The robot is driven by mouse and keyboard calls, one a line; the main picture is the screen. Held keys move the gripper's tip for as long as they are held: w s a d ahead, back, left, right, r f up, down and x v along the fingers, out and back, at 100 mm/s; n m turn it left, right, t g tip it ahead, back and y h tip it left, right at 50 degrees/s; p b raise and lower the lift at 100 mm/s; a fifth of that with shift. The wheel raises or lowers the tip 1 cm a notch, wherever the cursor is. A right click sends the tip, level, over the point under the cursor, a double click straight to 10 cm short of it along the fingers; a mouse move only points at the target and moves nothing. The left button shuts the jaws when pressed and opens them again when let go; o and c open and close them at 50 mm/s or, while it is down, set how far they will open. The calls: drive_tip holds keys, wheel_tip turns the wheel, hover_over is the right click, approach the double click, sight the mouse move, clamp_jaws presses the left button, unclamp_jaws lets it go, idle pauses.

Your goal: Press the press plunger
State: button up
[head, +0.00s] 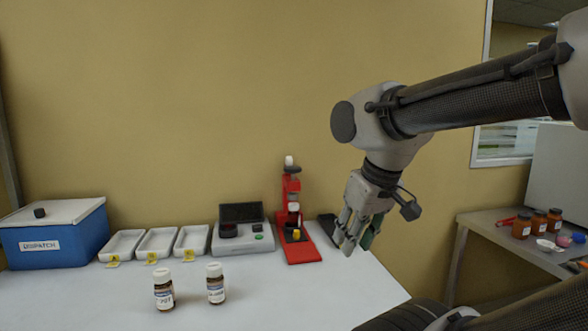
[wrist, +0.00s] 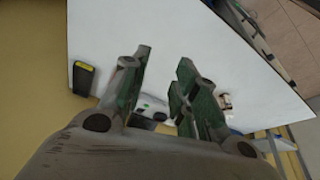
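The red press (head: 301,250) stands on the white table, right of the grey analyser. Its plunger (head: 290,162) has a pale cap at the top of the red column and is up. A small yellow piece (head: 296,234) sits low on the press. My gripper (head: 347,247) hangs to the right of the press, apart from it, fingers pointing down. In the wrist view its green-padded fingers (wrist: 163,66) are spread with nothing between them. I cannot make out the press in the wrist view.
A dark flat device (head: 328,226) lies between the press and my gripper. The grey analyser (head: 243,240), three white trays (head: 157,243) and a blue box (head: 55,243) line the back. Two brown bottles (head: 164,290) (head: 215,284) stand in front. A side bench (head: 500,232) is at right.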

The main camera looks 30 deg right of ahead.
drive_tip(key=shift+c, duration=0.4)
drive_tip(key=c, duration=0.3)
drive_tip(key=shift+d+f, duration=0.1)
drive_tip(key=shift+f, duration=0.2)
clamp_jaws()
drive_tip(key=w+d+r+m+h, duration=0.1)
drive_tip(key=w+d+r, duration=0.1)
drive_tip(key=w, duration=0.8)
drive_tip(key=w+d+r, duration=0.3)
drive_tip(key=w, duration=0.7)
drive_tip(key=w+d+r+m+h, duration=0.1)
drive_tip(key=w+d+r, duration=0.1)
drive_tip(key=w, duration=0.8)
drive_tip(key=w+d+r+m+t, duration=0.1)
drive_tip(key=w+r+t, duration=0.3)
drive_tip(key=w+r, duration=0.6)
drive_tip(key=shift+w+d+r, duration=0.15)
drive_tip(key=shift+w+d, duration=0.2)
drive_tip(key=shift+d, duration=0.45)
